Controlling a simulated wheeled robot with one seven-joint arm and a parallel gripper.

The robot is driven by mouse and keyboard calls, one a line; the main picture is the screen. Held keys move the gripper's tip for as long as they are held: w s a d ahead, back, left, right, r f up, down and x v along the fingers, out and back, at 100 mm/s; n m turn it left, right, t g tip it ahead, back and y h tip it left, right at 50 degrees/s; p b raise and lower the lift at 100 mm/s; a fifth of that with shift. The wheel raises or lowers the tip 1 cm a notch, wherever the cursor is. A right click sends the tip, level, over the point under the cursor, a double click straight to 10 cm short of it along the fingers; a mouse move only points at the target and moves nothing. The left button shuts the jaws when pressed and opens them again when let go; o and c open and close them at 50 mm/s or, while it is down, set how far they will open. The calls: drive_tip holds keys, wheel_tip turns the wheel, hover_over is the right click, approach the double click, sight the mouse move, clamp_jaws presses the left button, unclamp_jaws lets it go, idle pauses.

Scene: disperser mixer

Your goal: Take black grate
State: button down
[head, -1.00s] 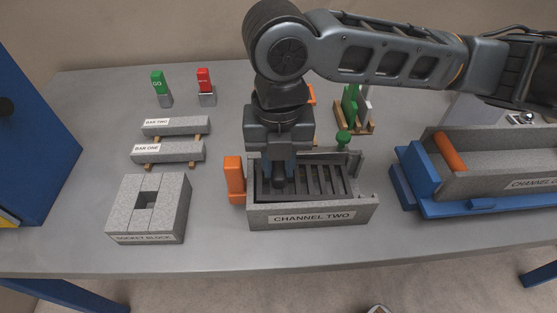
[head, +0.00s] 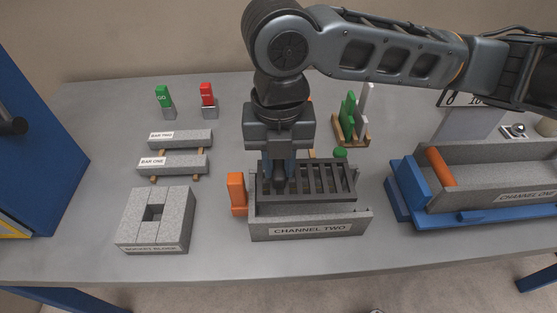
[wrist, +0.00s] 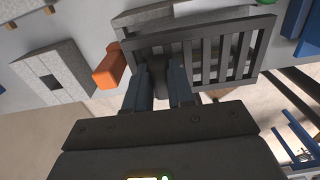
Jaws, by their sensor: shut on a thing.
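The black grate (head: 325,181) is a dark rectangular frame with several parallel bars. It sits raised at the top of the grey stone box labelled "CHANNEL TWO" (head: 310,228), above its front wall in the head view. My gripper (head: 280,183) points down and is shut on the grate near its left end. In the wrist view the grate (wrist: 226,50) spans across in front of my fingers (wrist: 168,85), which close on a dark part of it. The exact grip point is partly hidden by the fingers.
An orange block (head: 237,193) stands at the channel's left side. A grey socket block (head: 155,232) and two labelled bars (head: 172,163) lie further left. Channel one (head: 480,180) sits in a blue base (head: 480,214) at right. Green and white pieces (head: 352,122) stand behind.

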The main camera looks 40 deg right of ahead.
drive_tip(key=shift+r+p, duration=1.6)
drive_tip(key=shift+r, duration=0.7)
